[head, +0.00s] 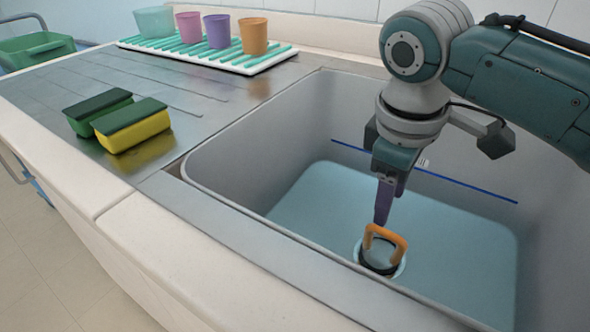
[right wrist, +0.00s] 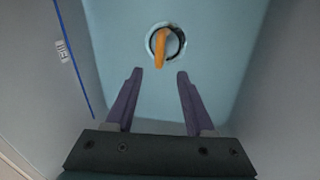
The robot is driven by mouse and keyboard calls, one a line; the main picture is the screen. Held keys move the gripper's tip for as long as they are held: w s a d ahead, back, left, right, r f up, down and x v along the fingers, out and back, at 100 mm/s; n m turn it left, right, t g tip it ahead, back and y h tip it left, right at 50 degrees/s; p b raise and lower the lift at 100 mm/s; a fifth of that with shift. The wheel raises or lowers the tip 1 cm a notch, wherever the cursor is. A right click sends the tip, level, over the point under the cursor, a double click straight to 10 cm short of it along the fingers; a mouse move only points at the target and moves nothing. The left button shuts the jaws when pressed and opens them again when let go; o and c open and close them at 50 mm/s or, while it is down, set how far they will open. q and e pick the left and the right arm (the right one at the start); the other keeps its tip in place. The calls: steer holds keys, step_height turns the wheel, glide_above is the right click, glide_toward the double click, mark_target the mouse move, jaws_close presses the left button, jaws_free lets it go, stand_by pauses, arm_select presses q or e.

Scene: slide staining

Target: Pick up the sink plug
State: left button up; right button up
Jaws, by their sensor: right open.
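The sink plug (head: 380,261) is dark and round with an orange loop handle, and sits in the drain at the bottom of the sink basin (head: 240,150). Its handle stands upright. The plug also shows in the right wrist view (right wrist: 163,43), ahead of the fingertips, with the handle (right wrist: 160,48) lined up between them. My right gripper (head: 383,222) points down into the basin just above and behind the plug. In the right wrist view my right gripper (right wrist: 158,74) has its two purple fingers apart with nothing between them. My left gripper is not in view.
Pale blue water appears to cover the basin floor, with a blue line (head: 430,172) on the wall above. Two sponges (head: 133,125) (head: 97,110) lie on the steel drainboard. Several coloured cups (head: 253,37) stand on a striped rack at the back. Basin walls enclose my gripper.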

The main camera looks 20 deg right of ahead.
mark_target(382, 229)
steer(key=f, duration=0.1)
steer(key=f+b, duration=0.1)
steer(key=f, duration=0.1)
steer(key=d+f+b, duration=0.1)
steer(key=f, duration=0.1)
steer(key=shift+w+f, duration=0.1)
steer(key=shift+w, duration=0.2)
steer(key=f+b, duration=0.2)
steer(key=f, duration=0.1)
steer(key=f+b, duration=0.1)
steer(key=f, duration=0.1)
steer(key=shift+w+d, duration=0.35)
steer(key=shift+c, duration=0.3)
jaws_close()
stand_by(0.3)
